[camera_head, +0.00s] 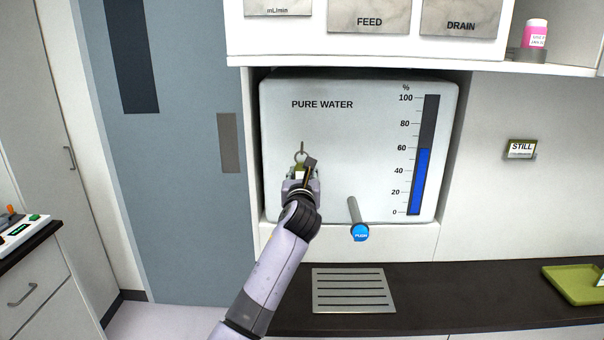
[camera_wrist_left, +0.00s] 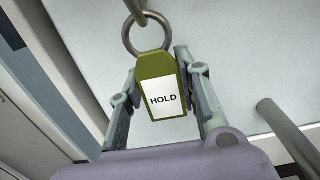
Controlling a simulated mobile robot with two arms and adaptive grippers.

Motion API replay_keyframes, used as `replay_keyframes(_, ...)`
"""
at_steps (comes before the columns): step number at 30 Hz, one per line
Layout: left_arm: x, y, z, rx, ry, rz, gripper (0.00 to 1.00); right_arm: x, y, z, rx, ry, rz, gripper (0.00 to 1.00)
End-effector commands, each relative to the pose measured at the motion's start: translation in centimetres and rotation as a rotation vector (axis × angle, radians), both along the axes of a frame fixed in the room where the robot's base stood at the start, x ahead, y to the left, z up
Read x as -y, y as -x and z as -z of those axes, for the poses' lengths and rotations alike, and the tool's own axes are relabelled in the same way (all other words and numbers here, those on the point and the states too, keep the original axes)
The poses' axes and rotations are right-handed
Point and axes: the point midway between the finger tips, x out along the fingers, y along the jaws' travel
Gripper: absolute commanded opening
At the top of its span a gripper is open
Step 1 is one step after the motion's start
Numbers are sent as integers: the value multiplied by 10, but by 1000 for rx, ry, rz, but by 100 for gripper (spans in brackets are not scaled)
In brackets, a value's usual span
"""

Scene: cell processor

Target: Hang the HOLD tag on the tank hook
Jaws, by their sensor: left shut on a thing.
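The HOLD tag (camera_wrist_left: 163,98) is olive green with a white label and a metal ring (camera_wrist_left: 147,33) at its top. It stands between the fingers of my left gripper (camera_wrist_left: 160,105), which is shut on it. In the head view the gripper (camera_head: 301,176) is in front of the lower left of the PURE WATER tank (camera_head: 340,140), with the ring pointing up. A metal rod end, apparently the tank hook (camera_wrist_left: 135,10), meets the top of the ring in the wrist view. I cannot tell whether the ring is around it. The gripper hides part of the tag in the head view.
A tap with a blue PUSH button (camera_head: 359,232) sticks out right of my left gripper. A slotted drip plate (camera_head: 353,291) lies on the dark counter (camera_head: 440,300) below. A STILL tag (camera_head: 521,149) hangs on the right wall. A green tray (camera_head: 570,285) is at the far right.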

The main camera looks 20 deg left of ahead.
Motion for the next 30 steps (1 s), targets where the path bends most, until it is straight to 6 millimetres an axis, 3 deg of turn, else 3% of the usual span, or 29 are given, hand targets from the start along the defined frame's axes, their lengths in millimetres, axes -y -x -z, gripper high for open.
replay_keyframes(11,0,0,1,-2,1,0,54,0,0,0,0,0,-1,0)
replay_keyframes(17,0,0,0,-1,1,0,54,0,0,0,0,0,-1,0)
replay_keyframes(26,0,0,0,-1,1,0,73,0,0,0,0,0,0,0)
replay_keyframes(30,0,0,0,-1,1,0,74,0,0,0,0,1,0,0)
